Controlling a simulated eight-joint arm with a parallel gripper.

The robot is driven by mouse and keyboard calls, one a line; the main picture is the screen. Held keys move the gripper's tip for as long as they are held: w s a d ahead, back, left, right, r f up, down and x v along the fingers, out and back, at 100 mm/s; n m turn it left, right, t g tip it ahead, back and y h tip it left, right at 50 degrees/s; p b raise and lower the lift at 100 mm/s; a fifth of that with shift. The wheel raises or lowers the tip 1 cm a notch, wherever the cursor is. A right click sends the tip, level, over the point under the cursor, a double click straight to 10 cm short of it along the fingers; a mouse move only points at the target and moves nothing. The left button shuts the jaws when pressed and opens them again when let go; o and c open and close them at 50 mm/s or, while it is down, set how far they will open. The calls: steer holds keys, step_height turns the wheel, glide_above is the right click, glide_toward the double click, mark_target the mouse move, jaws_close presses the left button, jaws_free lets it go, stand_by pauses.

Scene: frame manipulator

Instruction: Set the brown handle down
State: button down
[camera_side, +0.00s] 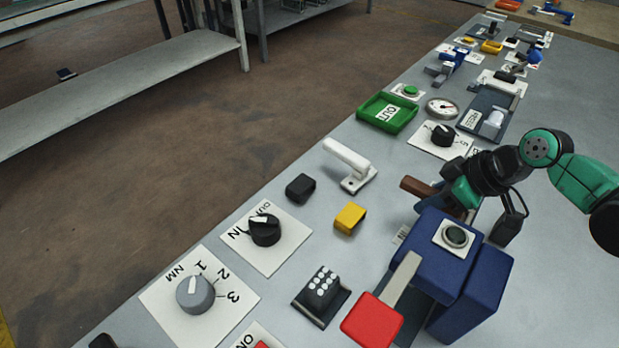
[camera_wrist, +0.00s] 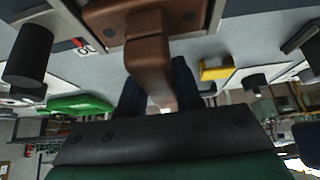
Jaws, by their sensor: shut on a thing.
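The brown handle (camera_side: 418,187) sticks out to the left from my gripper (camera_side: 452,195) in the side view, beyond the blue box. In the wrist view the brown handle (camera_wrist: 148,52) fills the upper middle, with a wide bar on top and a stem running down between the two dark fingers of my gripper (camera_wrist: 158,88). My gripper is shut on the stem. The side view hides the handle's far end behind my gripper, and I cannot tell whether its lower part touches anything.
A blue box (camera_side: 429,255) with a dark round button stands just in front of my gripper. A white handle (camera_side: 348,160), a yellow block (camera_side: 349,217) and a black block (camera_side: 300,187) lie to the left. A green tray (camera_side: 375,108) is farther back. Bare grey table lies between them.

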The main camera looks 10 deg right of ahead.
steer(key=shift+f, duration=0.15)
steer(key=c, duration=0.6)
jaws_free()
steer(key=v, duration=1.2)
steer(key=s+d+m+t+h, duration=0.3)
steer(key=d+m+h, duration=0.1)
steer(key=d+m, duration=0.4)
steer(key=shift+r+m, duration=0.25)
steer(key=shift+m, duration=0.25)
